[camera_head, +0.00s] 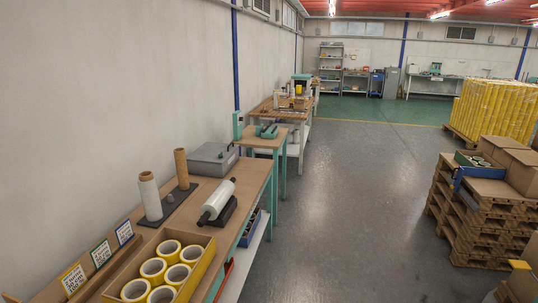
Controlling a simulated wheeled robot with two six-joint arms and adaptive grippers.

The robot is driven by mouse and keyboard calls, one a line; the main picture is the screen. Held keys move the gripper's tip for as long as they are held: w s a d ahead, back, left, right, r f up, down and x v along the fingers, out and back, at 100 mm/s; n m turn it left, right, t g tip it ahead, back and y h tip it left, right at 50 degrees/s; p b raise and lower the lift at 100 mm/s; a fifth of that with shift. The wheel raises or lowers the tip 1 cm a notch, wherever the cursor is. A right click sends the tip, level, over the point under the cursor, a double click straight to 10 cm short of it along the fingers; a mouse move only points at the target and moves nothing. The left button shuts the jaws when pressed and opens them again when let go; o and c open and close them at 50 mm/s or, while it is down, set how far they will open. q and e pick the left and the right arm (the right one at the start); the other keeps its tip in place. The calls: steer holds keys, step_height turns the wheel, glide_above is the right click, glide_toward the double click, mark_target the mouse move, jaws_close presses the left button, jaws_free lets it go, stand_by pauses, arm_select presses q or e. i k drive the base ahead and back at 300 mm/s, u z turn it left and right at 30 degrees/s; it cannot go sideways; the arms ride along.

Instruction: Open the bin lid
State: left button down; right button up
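A grey bin (211,171) stands at the far end of the near wooden workbench, close to the wall. Its flat grey lid (214,152) lies on top and looks shut. A small dark knob or object (221,156) shows on or by the lid, too small to make out. The inside of the bin is hidden. Neither of my grippers shows in the head view.
On the workbench (254,172) stand a white roll (149,198), a brown roll (181,168), a lying white roller (218,199) and a cardboard box of yellow tape rolls (205,262). Pallets (473,225) stand at right. The floor (330,210) between is clear.

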mark_target(208, 152)
steer(key=z, duration=0.65)
steer(key=i, duration=2.55)
steer(key=u, duration=0.25)
steer(key=i, duration=2.1)
steer(key=u, duration=1.05)
steer(key=i, duration=0.35)
steer(key=u, duration=0.05)
